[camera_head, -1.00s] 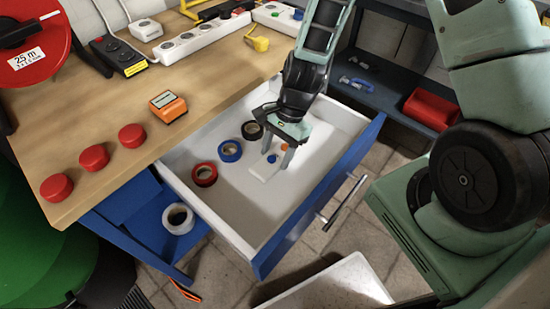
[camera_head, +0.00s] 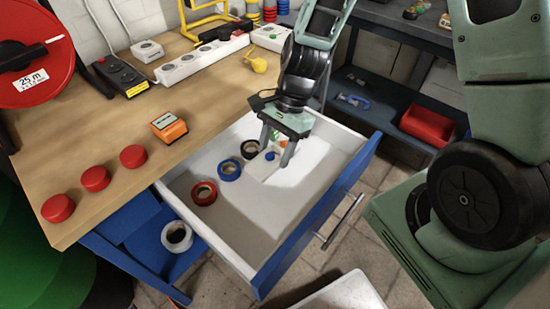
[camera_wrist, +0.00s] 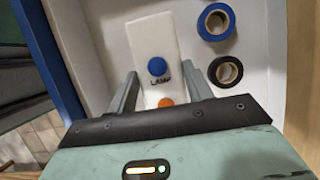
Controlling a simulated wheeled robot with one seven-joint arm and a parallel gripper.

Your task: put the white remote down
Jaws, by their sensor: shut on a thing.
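The white remote (camera_wrist: 152,45) has a blue button, an orange button and the word LAMP. In the wrist view it stretches between my fingers and out beyond them. In the head view the remote (camera_head: 259,169) is low inside the open white drawer (camera_head: 240,232), to the right of the tape rolls. My gripper (camera_head: 276,153) is shut on the remote, pointing down into the drawer. The finger contacts are partly hidden by the gripper body in the wrist view. I cannot tell whether the remote touches the drawer floor.
A black tape roll (camera_head: 250,149), a blue one (camera_head: 229,170) and a red one (camera_head: 204,193) line the drawer's left side. The drawer's front part is clear. The workbench (camera_head: 110,145) holds red caps and an orange device (camera_head: 168,127). A blue drawer front (camera_head: 315,222) bounds the right side.

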